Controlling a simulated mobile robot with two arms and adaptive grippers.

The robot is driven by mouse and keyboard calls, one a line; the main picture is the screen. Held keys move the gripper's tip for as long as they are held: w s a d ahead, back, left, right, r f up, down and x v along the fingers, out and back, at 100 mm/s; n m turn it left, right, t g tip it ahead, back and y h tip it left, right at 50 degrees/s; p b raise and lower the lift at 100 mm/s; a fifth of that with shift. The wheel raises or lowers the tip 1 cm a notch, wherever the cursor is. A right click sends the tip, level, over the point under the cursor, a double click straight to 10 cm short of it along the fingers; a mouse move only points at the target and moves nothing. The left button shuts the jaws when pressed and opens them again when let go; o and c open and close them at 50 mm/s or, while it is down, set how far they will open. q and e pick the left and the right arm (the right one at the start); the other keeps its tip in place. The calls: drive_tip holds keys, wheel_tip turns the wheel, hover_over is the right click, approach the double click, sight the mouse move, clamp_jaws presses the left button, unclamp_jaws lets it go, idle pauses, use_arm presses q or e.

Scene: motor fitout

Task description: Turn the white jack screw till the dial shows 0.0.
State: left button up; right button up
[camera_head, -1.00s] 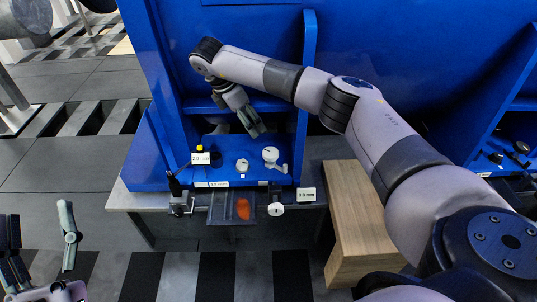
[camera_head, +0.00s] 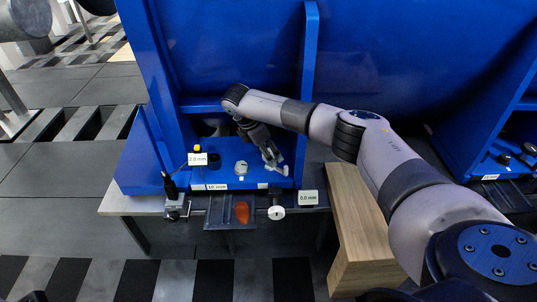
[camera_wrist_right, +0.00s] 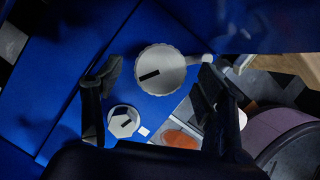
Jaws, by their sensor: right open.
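Several white round knobs with black marks show on the blue machine, and I cannot tell for certain which is the jack screw. One knob (camera_head: 241,167) stands on the blue ledge, and another white knob (camera_head: 277,212) sits at the bench's front edge. My right gripper (camera_head: 272,155) is over a larger knob on the ledge and mostly hides it. In the right wrist view this large pale knob (camera_wrist_right: 160,70) lies beyond and between the open fingers of my right gripper (camera_wrist_right: 160,95). Whether they touch it is unclear. Of my left gripper, only a dark bit may show at the bottom left.
White readout tags show "2.0 mm" (camera_head: 197,159) and what looks like "0.0 mm" (camera_head: 308,198). An orange piece (camera_head: 241,212) lies on a grey plate at the front edge. Blue uprights flank the ledge. A wooden block (camera_head: 362,225) stands to the right.

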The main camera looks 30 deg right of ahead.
drive_tip(key=shift+d+f, duration=0.15)
drive_tip(key=shift+f, duration=0.15)
drive_tip(key=shift+c, duration=0.3)
drive_tip(key=c, duration=1.1)
